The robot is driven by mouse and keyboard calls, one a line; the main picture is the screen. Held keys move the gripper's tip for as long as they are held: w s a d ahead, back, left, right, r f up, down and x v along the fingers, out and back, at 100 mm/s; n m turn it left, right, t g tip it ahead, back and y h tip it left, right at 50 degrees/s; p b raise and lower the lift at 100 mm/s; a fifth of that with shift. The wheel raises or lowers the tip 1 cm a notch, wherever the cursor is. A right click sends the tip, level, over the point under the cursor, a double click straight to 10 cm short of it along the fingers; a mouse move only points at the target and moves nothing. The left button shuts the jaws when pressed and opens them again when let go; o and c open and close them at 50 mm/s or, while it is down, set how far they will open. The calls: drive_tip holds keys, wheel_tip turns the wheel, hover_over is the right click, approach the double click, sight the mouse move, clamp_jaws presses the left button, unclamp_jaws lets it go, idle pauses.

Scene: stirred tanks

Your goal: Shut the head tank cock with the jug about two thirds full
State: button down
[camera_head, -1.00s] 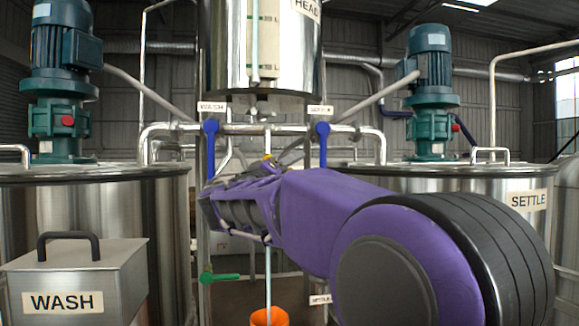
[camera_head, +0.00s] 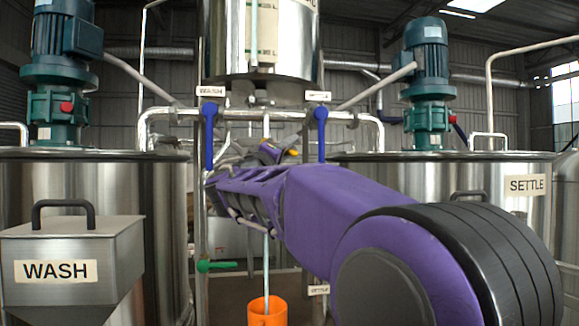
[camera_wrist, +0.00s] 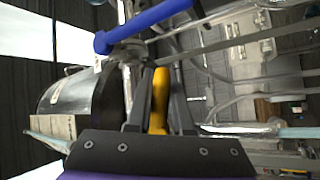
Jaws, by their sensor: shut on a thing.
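The head tank (camera_head: 225,40) is a shiny steel vessel at the top centre of the head view. In the wrist view my gripper (camera_wrist: 160,78) is shut on a yellow cock handle (camera_wrist: 160,100), held between its dark fingers. In the head view a small yellow patch (camera_head: 293,152) shows by my purple wrist; the cock body is hidden behind my arm. A thin pale stream (camera_head: 266,270) runs down below my arm into the orange jug (camera_head: 267,313) at the bottom edge. The jug's lower part is cut off, and its level is not visible.
Blue-handled valves (camera_head: 209,135) (camera_head: 321,135) hang left and right on the pipework. A green lever (camera_head: 217,266) is lower left. The WASH hopper (camera_head: 75,250) stands front left; the SETTLE tank (camera_head: 515,210) is right, beyond my arm.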

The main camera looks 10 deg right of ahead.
drive_tip(key=shift+a+r+n+t+y+b, duration=0.15)
drive_tip(key=shift+r+n+t+b, duration=0.2)
drive_tip(key=shift+n+t+b, duration=0.5)
drive_tip(key=shift+r+n+t+y+b, duration=0.15)
drive_tip(key=shift+r+n+t+b, duration=0.3)
drive_tip(key=shift+n+b, duration=0.65)
drive_tip(key=shift+f, duration=0.15)
drive_tip(key=c, duration=0.8)
unclamp_jaws()
drive_tip(key=shift+f, duration=0.1)
